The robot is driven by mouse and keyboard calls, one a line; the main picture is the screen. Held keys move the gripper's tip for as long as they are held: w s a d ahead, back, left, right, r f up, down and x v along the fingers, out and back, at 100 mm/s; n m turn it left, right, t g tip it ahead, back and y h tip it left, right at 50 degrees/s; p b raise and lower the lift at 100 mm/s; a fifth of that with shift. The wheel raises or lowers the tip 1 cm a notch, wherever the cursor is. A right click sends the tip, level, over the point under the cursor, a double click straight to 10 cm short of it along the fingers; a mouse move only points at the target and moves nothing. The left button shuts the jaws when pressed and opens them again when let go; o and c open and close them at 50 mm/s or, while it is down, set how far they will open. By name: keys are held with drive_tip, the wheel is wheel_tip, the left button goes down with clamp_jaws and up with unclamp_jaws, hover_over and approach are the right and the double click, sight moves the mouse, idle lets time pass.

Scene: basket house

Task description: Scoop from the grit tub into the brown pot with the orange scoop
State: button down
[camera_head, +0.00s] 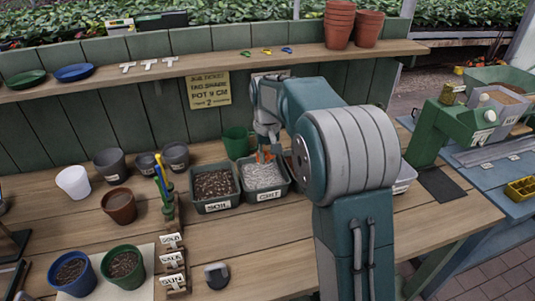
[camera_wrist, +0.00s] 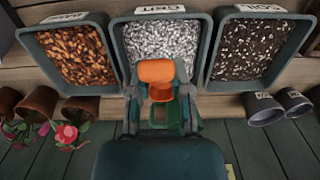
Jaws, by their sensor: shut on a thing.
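The grit tub (camera_head: 268,195) is a dark grey-green box labelled GRIT, full of pale grit, on the wooden bench. It also shows at the top middle of the wrist view (camera_wrist: 206,50). My gripper (camera_head: 265,148) is above the tub's back part, shut on the orange scoop (camera_wrist: 157,71). In the wrist view the scoop overlaps the tub's edge nearest my gripper (camera_wrist: 160,105); I cannot tell whether it touches the grit or holds any. The brown pot (camera_head: 119,207) stands upright to the left on the bench, apart from my gripper.
The soil tub (camera_head: 213,206) stands just left of the grit tub. A bark-filled tub (camera_wrist: 121,72) is on its other side. A rack of coloured tools (camera_head: 165,190) stands between the soil tub and the brown pot. Grey pots (camera_head: 111,166) and a white pot (camera_head: 73,181) are nearby.

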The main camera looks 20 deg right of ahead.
drive_tip(key=shift+f, duration=5.4)
drive_tip(key=shift+s, duration=0.1)
drive_tip(key=shift+w+r, duration=0.2)
drive_tip(key=shift+r, duration=5.25)
drive_tip(key=shift+s, duration=0.1)
